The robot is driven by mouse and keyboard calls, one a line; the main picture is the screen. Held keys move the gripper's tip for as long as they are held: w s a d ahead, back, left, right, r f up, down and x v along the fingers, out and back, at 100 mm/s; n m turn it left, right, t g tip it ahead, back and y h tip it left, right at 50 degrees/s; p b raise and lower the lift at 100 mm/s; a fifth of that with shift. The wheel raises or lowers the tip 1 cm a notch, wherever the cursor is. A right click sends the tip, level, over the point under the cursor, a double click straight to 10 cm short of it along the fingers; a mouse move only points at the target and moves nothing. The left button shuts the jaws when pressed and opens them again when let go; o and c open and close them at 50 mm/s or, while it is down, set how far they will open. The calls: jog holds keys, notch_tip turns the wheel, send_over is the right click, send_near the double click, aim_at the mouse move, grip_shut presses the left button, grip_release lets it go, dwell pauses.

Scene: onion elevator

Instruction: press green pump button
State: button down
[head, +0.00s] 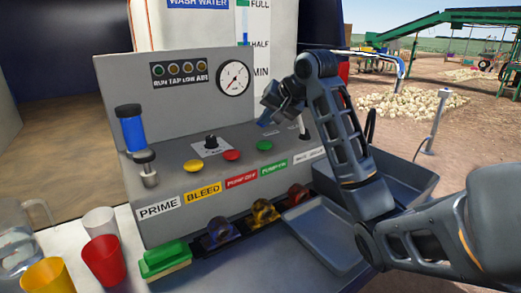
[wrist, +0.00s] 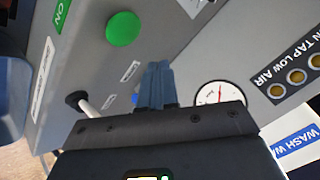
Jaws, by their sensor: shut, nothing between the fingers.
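The green pump button (head: 265,145) is a round cap on the grey control panel (head: 180,200), above a green PUMP ON label (head: 273,167). The green button also shows in the wrist view (wrist: 123,28), up and left of my fingertips. My gripper (head: 264,122) is over the panel, just above the green button in the head view. In the wrist view my gripper (wrist: 158,66) has its blue-grey fingers shut together with nothing between them. The fingertips look apart from the button.
Red (head: 232,155) and yellow (head: 193,166) buttons sit left of the green one. A lever with a white handle (head: 303,126) stands to its right. A gauge (head: 234,78) is on the back plate. Cups (head: 104,259) and a green brush (head: 164,260) are at front left.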

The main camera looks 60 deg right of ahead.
aim_at(267, 143)
jog(key=shift+s+f+b, duration=0.1)
jog(key=shift+f+b, duration=0.25)
jog(key=shift+f, duration=0.3)
jog(key=shift+w+f, duration=0.3)
jog(key=shift+f, duration=0.15)
jog(key=shift+s+a+f, duration=0.1)
jog(key=shift+s+f, duration=0.1)
jog(key=shift+f+b, duration=0.3)
jog(key=shift+f, duration=0.15)
jog(key=shift+f, duration=0.2)
dwell(0.6)
jog(key=shift+f, duration=0.2)
jog(key=shift+f, duration=0.6)
dwell(0.8)
dwell(0.3)
jog(key=shift+r+p, duration=1.05)
jog(key=shift+p, duration=0.15)
